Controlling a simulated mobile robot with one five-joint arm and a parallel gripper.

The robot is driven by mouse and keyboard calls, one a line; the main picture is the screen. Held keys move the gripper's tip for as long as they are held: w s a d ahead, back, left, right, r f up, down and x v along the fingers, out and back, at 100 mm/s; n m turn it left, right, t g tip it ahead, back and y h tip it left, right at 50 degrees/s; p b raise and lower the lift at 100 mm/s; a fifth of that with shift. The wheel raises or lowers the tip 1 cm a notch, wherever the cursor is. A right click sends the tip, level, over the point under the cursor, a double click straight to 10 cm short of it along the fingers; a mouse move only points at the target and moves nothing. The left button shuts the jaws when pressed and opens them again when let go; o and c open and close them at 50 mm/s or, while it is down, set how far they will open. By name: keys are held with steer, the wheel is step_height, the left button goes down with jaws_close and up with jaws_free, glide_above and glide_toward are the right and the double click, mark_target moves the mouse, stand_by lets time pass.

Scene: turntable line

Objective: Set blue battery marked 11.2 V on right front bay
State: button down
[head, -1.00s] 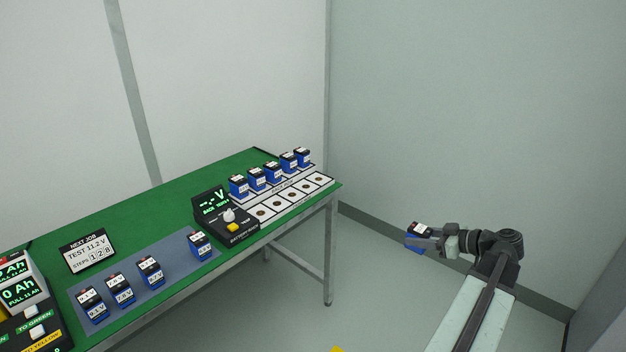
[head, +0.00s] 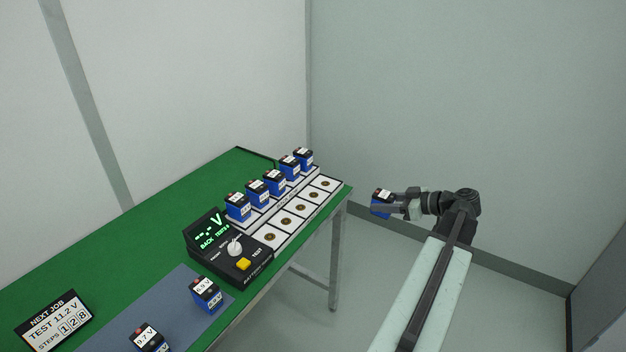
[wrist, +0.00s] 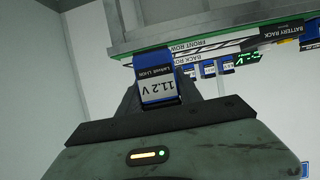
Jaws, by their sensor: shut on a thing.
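The blue battery marked 11.2 V (wrist: 158,78) is between the fingers of my gripper (head: 389,208). In the head view this blue battery (head: 381,200) is held in the air to the right of the table's end. My gripper is shut on it. The battery rack (head: 318,196) has a front row of empty white bays with round contacts and a back row holding several blue batteries. The right front bay (head: 326,185) is empty, at the rack's far right end near the table edge. In the wrist view a "FRONT ROW" label shows beyond the held battery.
A black tester (head: 221,262) with a knob and yellow button stands left of the rack. Blue batteries (head: 205,292) stand on a grey mat (head: 185,283). The floor between table and wall is clear.

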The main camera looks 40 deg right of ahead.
steer(key=w+a, duration=0.4)
steer(key=w, duration=0.1)
steer(key=w+a+r+p, duration=0.1)
steer(key=w+a, duration=0.2)
steer(key=w, duration=0.3)
steer(key=w+a+r+p, duration=0.1)
steer(key=w+a, duration=0.3)
steer(key=w, duration=0.2)
steer(key=shift+w+a+r, duration=0.1)
steer(key=shift+w+a, duration=0.1)
steer(key=shift+a, duration=0.15)
steer(key=w+d, duration=0.2)
steer(key=d, duration=0.2)
steer(key=w+d+f+b, duration=0.1)
steer(key=w+d, duration=0.2)
steer(key=d, duration=0.2)
steer(key=w+d, duration=0.3)
steer(key=d, duration=0.1)
steer(key=shift+w+d+f, duration=0.25)
steer(key=shift+d+f, duration=0.05)
steer(key=shift+d, duration=0.1)
step_height(320, 180, down, 4)
steer(key=b, duration=0.4)
steer(key=shift+a+r, duration=0.1)
steer(key=shift+r, duration=0.2)
steer(key=shift+f, duration=0.15)
steer(key=c, duration=0.8)
jaws_free()
